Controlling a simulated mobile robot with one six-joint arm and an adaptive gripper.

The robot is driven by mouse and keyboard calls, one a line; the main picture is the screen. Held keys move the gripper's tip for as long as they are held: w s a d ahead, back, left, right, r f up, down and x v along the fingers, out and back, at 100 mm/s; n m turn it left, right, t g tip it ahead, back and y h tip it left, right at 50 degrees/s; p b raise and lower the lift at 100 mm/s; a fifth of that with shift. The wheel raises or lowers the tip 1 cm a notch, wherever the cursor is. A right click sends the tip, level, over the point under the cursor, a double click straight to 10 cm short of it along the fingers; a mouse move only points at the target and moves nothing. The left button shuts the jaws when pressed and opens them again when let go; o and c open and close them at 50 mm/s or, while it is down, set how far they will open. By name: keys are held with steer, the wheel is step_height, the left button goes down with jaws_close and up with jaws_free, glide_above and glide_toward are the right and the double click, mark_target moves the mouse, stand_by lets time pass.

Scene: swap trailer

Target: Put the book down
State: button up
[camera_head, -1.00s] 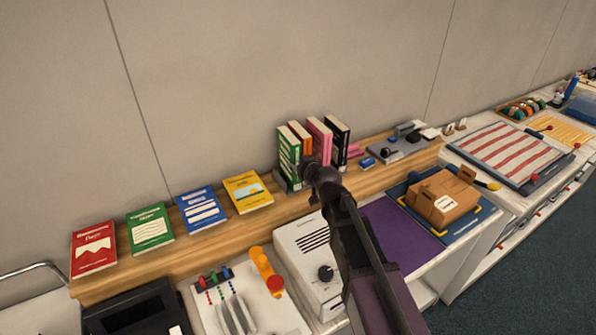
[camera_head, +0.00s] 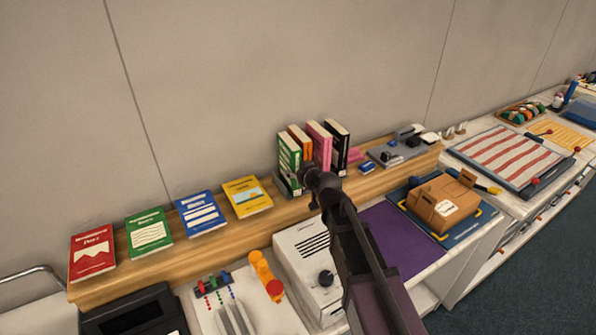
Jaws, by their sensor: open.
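A green book (camera_head: 289,148), an orange book (camera_head: 301,143), a pink book (camera_head: 320,142) and a black book (camera_head: 338,146) stand upright side by side on the wooden shelf (camera_head: 225,235). A grey holder (camera_head: 282,183) shows at their base. My gripper (camera_head: 306,178) is low in front of the green and pink books. It is open. My own arm hides part of its fingers, and I cannot tell whether it touches a book.
Red (camera_head: 93,251), green (camera_head: 149,232), blue (camera_head: 201,214) and yellow (camera_head: 247,197) books lie along the shelf to the left. Below are a white box with a knob (camera_head: 307,262), a purple mat (camera_head: 402,238) and a cardboard box (camera_head: 440,204).

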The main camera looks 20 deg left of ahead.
steer(key=shift+s+d, duration=0.1)
steer(key=p+v, duration=0.5)
steer(key=v, duration=0.8)
steer(key=shift+s, duration=0.3)
steer(key=shift+d, duration=0.15)
stand_by(0.5)
steer(key=s+d+f+m+g+h, duration=0.2)
steer(key=d+f+m+g+h, duration=0.1)
steer(key=d, duration=0.8)
steer(key=s+d+f+m+g+h, duration=0.3)
steer(key=d+f, duration=0.1)
steer(key=d, duration=0.8)
steer(key=s+d+f+m+g+h, duration=0.2)
steer(key=d+f+m+g+h, duration=0.1)
steer(key=d, duration=0.8)
steer(key=shift+s+d+f+h, duration=0.3)
steer(key=shift+s+d+f, duration=0.1)
steer(key=shift+f, duration=0.35)
steer(key=shift+o, duration=0.4)
